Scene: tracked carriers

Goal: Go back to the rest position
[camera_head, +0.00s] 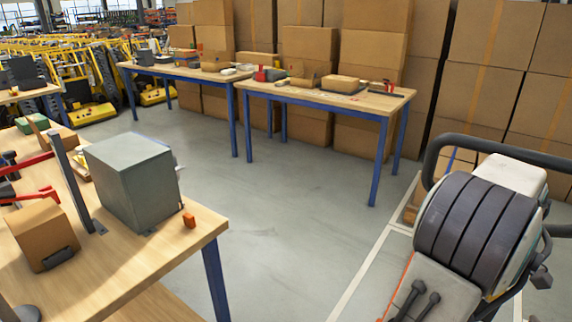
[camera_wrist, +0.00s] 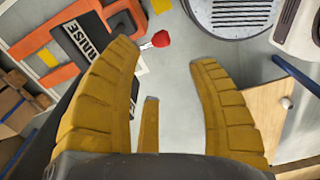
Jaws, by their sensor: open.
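A near wooden table (camera_head: 110,285) at left holds a grey box (camera_head: 130,180), a brown carton (camera_head: 42,235) and a small orange block (camera_head: 189,220). Another table (camera_head: 345,100) stands farther back, before stacked cartons (camera_head: 480,95). Open grey floor (camera_head: 270,230) lies between them.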

